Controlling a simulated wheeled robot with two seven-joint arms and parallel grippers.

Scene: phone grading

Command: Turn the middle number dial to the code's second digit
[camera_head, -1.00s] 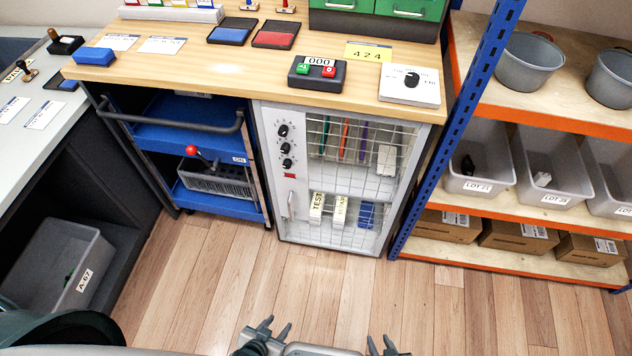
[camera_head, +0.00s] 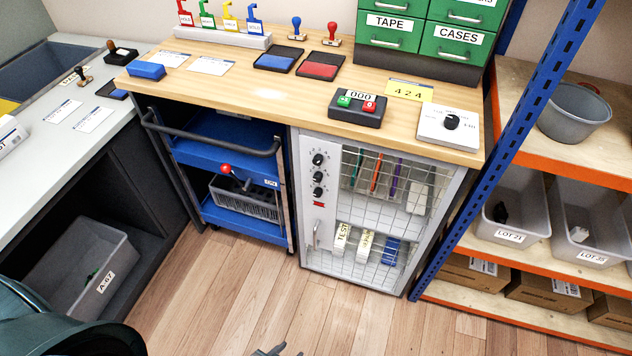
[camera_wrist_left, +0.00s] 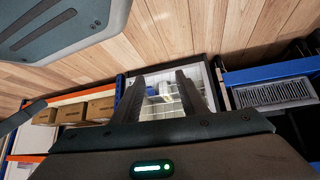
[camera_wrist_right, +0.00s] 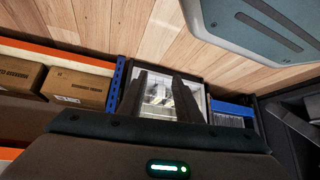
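Three black dials sit in a column on the white panel of the cage cabinet (camera_head: 323,230). The middle dial (camera_head: 318,178) lies between the top dial (camera_head: 317,159) and the bottom dial (camera_head: 319,192); its setting is too small to read. A yellow card (camera_head: 408,90) on the bench reads 424. My left gripper (camera_head: 277,349) shows only its fingertips at the bottom edge of the head view, low and away from the dials. It is open and empty in the left wrist view (camera_wrist_left: 161,76). My right gripper (camera_wrist_right: 159,74) is open and empty in its wrist view.
A blue cart (camera_head: 225,150) with a grey handle stands left of the cabinet. A blue rack post (camera_head: 500,165) and shelves stand to its right. A box with a 000 display (camera_head: 358,106) and a white dial box (camera_head: 449,126) are on the bench. The floor in front is clear.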

